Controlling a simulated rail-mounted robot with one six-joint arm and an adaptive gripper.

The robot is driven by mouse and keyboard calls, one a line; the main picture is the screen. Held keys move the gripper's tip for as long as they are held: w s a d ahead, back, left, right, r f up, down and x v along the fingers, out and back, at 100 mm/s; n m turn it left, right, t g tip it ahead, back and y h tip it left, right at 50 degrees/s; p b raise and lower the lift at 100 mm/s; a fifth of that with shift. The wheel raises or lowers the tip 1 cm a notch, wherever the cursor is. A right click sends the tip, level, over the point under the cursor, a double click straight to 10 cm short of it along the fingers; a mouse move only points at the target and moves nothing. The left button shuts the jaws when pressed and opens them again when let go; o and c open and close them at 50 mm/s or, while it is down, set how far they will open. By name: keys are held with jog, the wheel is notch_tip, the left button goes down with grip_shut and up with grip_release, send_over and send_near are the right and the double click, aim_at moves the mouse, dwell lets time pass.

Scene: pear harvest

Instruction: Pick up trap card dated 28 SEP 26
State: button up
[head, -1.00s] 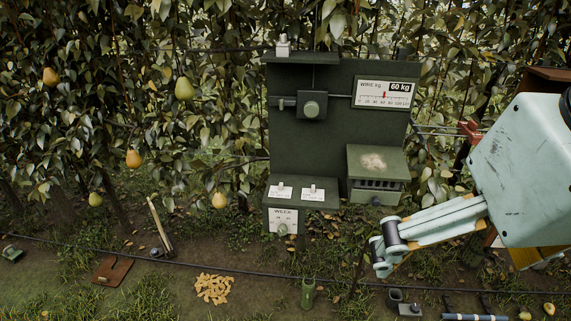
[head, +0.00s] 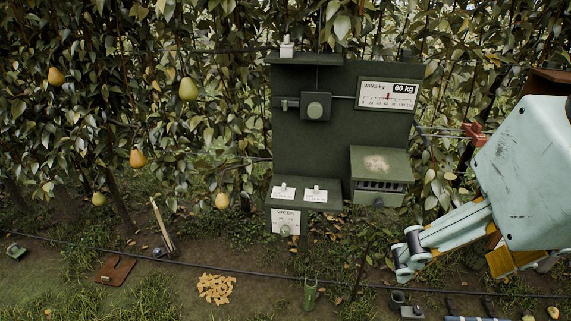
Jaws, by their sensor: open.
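Two small white cards, the left card (head: 283,193) and the right card (head: 315,196), lie side by side on top of a dark green box below the upright panel. Each has a small raised pale piece on it. Their print is too small to read, so I cannot tell which is dated 28 SEP 26. My gripper (head: 407,258) is open and empty, to the right of the cards and lower in the picture, apart from them. Its pale fingers point left.
The box front has a WEEK dial (head: 286,229). Right of the cards stands a slotted green box (head: 379,165). A hose runs along the ground.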

jog(key=c, duration=1.2)
jog(key=w+a+f+n+g+y+p, duration=0.1)
jog(key=w+a+n, duration=0.2)
jog(key=w, duration=0.9)
jog(key=w+a+f+n+g+y, duration=0.1)
jog(key=w+a+n, duration=0.25)
jog(key=w, duration=0.75)
jog(key=w+a+f+n+g+y+p, duration=0.15)
jog(key=w+a, duration=0.25)
jog(key=w, duration=0.8)
jog(key=w+a+f+n+y, duration=0.1)
jog(key=w+a+f+n, duration=0.1)
jog(key=w+f, duration=0.7)
jog(key=w+a+f+n+y+b, duration=0.1)
jog(key=w+a+f+n, duration=0.2)
jog(key=w+f, duration=0.6)
jog(key=w+a+f+n+y+b, duration=0.1)
jog(key=w+a+f+n, duration=0.1)
jog(key=w+f, duration=0.8)
jog(key=shift+w+a+n, duration=0.2)
jog(key=shift+w+n, duration=0.2)
jog(key=shift+w, duration=0.3)
jog(key=shift+w+a+n, duration=0.15)
jog(key=shift+w+n, duration=0.25)
jog(key=shift+w, duration=0.25)
